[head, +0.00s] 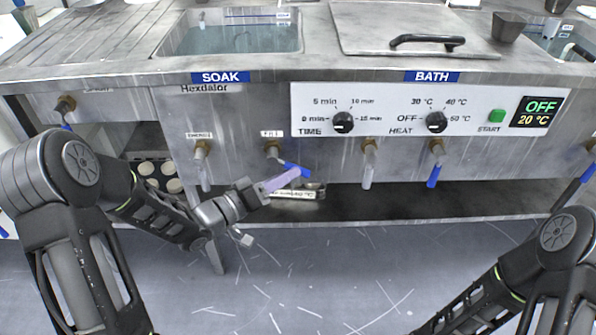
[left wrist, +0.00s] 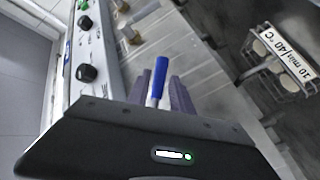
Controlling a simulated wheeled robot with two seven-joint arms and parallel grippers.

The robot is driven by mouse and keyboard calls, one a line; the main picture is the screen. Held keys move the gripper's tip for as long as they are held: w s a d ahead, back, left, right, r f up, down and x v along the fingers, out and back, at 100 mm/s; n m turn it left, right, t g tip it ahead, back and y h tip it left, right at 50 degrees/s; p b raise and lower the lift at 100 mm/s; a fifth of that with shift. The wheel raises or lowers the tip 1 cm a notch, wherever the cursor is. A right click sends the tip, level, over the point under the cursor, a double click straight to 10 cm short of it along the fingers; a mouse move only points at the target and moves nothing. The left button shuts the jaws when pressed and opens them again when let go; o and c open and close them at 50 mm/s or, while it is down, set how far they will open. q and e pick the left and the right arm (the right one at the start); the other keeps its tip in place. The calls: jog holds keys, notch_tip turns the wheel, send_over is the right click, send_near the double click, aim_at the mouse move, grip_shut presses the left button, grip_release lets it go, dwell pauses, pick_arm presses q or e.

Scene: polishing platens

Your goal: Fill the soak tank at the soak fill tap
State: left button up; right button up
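The soak fill tap (head: 273,150) is on the front panel below, with a blue lever (head: 297,169) slanting down to the right. My left gripper (head: 284,181) is at this lever. In the left wrist view the blue lever (left wrist: 159,75) stands between the two fingers (left wrist: 160,95), with small gaps beside it, so the gripper looks open around it. My right gripper is out of view; only its arm shows at lower right.
A grey-handled tap (head: 202,165) is left of the fill tap. The bath taps (head: 369,160) are to the right. The bath lid (head: 400,25) is closed. A labelled rack (left wrist: 285,60) of discs sits on the shelf below. The floor in front is clear.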

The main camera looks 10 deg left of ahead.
pick_arm(q)
jog(key=shift+b+x, duration=0.35)
jog(key=shift+x, duration=1.55)
grip_shut()
